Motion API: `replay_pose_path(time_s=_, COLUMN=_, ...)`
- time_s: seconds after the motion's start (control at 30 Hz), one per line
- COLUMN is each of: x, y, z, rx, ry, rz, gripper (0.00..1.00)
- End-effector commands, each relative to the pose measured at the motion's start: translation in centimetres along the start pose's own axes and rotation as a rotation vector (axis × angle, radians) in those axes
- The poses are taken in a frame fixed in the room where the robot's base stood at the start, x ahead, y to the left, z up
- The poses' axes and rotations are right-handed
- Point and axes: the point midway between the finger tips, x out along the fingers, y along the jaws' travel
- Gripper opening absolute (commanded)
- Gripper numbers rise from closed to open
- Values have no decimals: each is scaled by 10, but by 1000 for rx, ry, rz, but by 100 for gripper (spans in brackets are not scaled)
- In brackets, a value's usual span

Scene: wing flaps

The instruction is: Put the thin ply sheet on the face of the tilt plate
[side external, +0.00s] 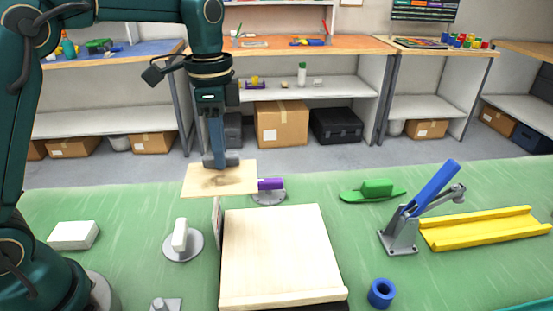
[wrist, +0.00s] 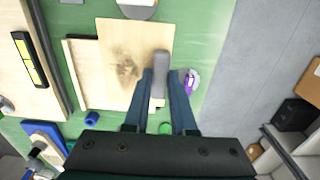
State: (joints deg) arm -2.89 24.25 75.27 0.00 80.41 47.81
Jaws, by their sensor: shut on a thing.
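The thin ply sheet (side external: 205,184) is a pale wooden rectangle, roughly level, held above the green table; a dark smudge marks its face. My gripper (side external: 218,158) points down, shut on a grey grip on top of the sheet. In the wrist view the sheet (wrist: 112,40) hangs from my gripper (wrist: 158,92) and overlaps part of the tilt plate. The tilt plate (side external: 278,250) is a pale wooden panel with a lip along its near edge, to the right of and nearer the camera than the sheet. In the wrist view part of the plate (wrist: 88,75) is hidden by the sheet.
A thin upright panel (side external: 216,222) stands at the plate's left edge. White-handled (side external: 180,236) and purple-handled (side external: 270,184) discs stand close by. A blue ring (side external: 381,293), blue lever stand (side external: 400,237), yellow channel (side external: 485,229) and green block (side external: 376,188) lie to the right.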

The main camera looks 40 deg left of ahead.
Motion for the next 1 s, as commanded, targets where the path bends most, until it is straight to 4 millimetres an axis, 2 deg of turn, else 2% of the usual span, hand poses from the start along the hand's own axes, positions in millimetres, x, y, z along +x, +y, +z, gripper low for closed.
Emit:
replay_pose_path(time_s=0.3, x=41, y=41, z=-53, rx=9, ry=-4, rz=4, gripper=0)
replay_pose_path(time_s=0.5, x=61, y=60, z=-80, rx=5, ry=-2, rz=2, gripper=0)
replay_pose_path(time_s=0.67, x=67, y=65, z=-88, rx=1, ry=-2, rz=2, gripper=0)
replay_pose_path(time_s=0.9, x=99, y=65, z=-87, rx=1, ry=-5, rz=4, gripper=0)
replay_pose_path(time_s=1.0, x=106, y=65, z=-87, rx=1, ry=-2, rz=2, gripper=0)
